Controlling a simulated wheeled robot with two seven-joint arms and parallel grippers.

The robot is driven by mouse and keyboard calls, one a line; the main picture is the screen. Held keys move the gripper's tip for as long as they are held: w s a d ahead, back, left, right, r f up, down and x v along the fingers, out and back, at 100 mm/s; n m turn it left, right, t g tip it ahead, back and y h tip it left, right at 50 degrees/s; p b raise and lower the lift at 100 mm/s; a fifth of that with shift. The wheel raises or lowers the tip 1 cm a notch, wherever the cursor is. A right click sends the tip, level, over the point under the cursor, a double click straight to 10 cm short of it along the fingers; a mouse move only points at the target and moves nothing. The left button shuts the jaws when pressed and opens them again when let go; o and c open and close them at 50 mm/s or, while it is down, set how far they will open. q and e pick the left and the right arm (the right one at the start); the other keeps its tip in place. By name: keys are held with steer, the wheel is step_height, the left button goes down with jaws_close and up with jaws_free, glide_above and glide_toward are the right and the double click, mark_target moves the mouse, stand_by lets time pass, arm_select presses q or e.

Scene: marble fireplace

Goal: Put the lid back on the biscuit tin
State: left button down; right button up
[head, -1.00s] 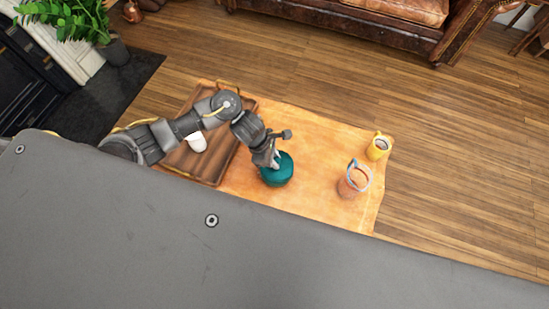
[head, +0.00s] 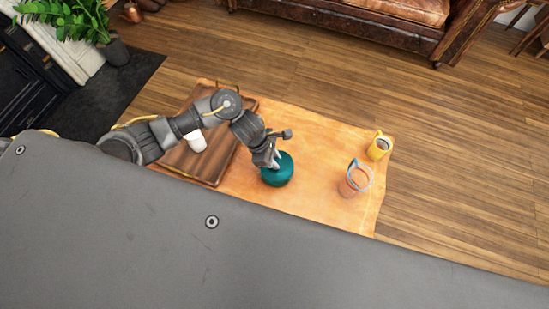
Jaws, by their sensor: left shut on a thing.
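The teal biscuit tin (head: 277,178) stands on the orange-brown table near its middle. My left gripper (head: 274,163) comes down over its top from the left and is shut on the lid (head: 286,161), which looks the same teal. The lid is at the top of the tin, and the gripper partly hides it. I cannot tell from this height whether the lid is fully seated or slightly above the rim. My right gripper is not in view.
A wooden tray (head: 216,170) with a white item (head: 196,141) lies left on the table (head: 315,145), partly under my left arm. A yellow mug (head: 379,147) and a glass-like cup with a blue ring (head: 355,180) stand to the right. The table between is clear.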

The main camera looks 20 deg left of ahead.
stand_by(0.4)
arm_select(q)
steer(key=c, duration=1.2)
jaws_free()
steer(key=shift+o, duration=0.6)
steer(key=o, duration=0.4)
steer(key=shift+r+p, duration=1.8)
steer(key=shift+r, duration=0.85)
steer(key=shift+r+p, duration=0.55)
steer(key=shift+r, duration=0.3)
steer(key=shift+c, duration=0.4)
